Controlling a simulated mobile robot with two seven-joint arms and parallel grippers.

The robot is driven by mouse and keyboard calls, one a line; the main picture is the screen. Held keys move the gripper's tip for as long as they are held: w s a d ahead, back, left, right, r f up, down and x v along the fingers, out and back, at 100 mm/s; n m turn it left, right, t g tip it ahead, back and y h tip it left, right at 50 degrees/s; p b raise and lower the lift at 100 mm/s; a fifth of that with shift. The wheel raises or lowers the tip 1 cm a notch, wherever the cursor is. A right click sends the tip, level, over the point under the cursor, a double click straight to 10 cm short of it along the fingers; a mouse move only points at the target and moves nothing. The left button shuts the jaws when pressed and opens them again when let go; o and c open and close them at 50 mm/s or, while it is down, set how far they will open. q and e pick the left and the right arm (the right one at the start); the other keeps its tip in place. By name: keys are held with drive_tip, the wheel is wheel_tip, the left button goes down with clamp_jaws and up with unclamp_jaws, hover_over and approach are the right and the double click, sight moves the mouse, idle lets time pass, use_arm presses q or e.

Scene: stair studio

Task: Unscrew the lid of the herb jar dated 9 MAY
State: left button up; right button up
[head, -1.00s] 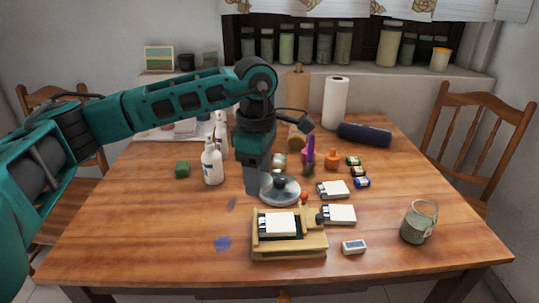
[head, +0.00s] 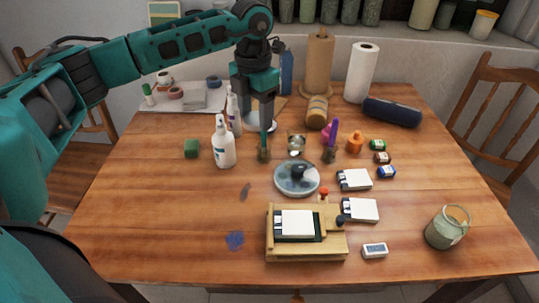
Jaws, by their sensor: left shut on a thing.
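My left gripper (head: 265,135) hangs point-down over the back middle of the table, closed on a thin dark-teal thing, which I cannot identify further. Its lower end is at a small dark jar (head: 263,154). A glass jar (head: 447,227) with greenish contents and a pale label stands upright at the front right, apart from the gripper. Several tall jars with green contents, such as this one (head: 372,10), line the back ledge, cut off by the top edge. I cannot read 9 MAY on any jar. My right gripper is not in view.
White bottles (head: 223,145) stand left of the gripper. Small jars, one with a purple stick (head: 333,128), stand right of it. The table's front left is mostly clear.

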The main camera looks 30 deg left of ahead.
use_arm(q)
hover_over(258, 176)
wheel_tip(258, 176, down, 12)
drive_tip(key=shift+w+f+b, duration=0.1)
drive_tip(key=shift+f+b, duration=0.15)
drive_tip(key=shift+b, duration=0.15)
wheel_tip(258, 176, down, 4)
drive_tip(key=shift+f, duration=0.1)
drive_tip(key=shift+f, duration=0.1)
drive_tip(key=shift+f+b, duration=0.15)
drive_tip(key=shift+b, duration=0.2)
drive_tip(key=o, duration=0.9)
